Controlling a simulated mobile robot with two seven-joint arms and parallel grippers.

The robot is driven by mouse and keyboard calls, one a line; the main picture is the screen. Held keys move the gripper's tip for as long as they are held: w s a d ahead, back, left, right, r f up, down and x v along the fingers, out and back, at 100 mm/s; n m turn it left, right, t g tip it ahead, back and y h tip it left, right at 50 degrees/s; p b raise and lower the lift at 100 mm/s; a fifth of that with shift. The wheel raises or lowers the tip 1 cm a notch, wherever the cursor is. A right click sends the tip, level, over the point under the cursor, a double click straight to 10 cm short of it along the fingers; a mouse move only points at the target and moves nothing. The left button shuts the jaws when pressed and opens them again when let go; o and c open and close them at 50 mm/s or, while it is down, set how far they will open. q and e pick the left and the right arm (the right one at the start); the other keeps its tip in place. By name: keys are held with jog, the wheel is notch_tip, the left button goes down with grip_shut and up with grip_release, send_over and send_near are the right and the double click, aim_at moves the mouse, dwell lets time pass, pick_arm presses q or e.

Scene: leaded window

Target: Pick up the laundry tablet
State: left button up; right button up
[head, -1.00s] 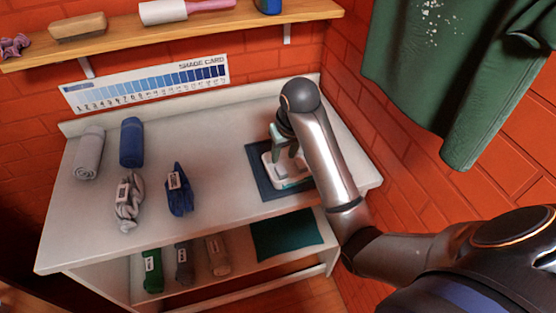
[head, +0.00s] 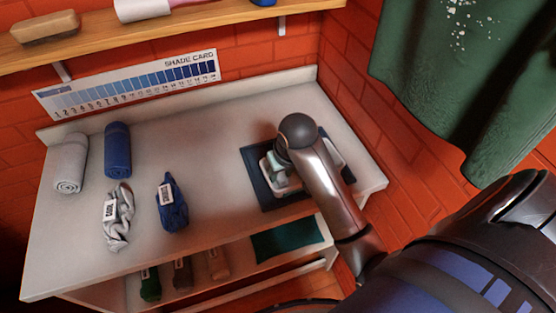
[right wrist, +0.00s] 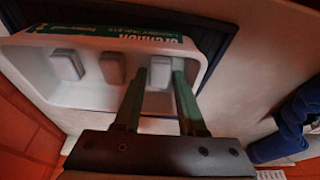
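A white tray (right wrist: 90,95) with a green lettered label holds pale laundry tablets in a row of compartments. It sits on a dark blue mat (head: 257,190) at the right of the bench. In the right wrist view I see a left tablet (right wrist: 67,65), a middle tablet (right wrist: 112,68) and a right tablet (right wrist: 160,73). My right gripper (right wrist: 159,82) is open, its two greenish fingers on either side of the right tablet; I cannot tell if they touch it. In the head view my right arm partly hides the tray (head: 292,188). My left gripper is not in view.
Rolled grey (head: 71,163) and blue (head: 117,150) cloths and tagged grey (head: 118,216) and blue (head: 172,203) bundles lie on the bench's left (head: 60,245). The bench middle is clear. A green garment (head: 470,80) hangs at right; a shelf (head: 110,38) runs above.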

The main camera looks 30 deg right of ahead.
jog(key=shift+s, duration=0.1)
grip_shut()
jog(key=shift+r, duration=0.15)
dwell(0.4)
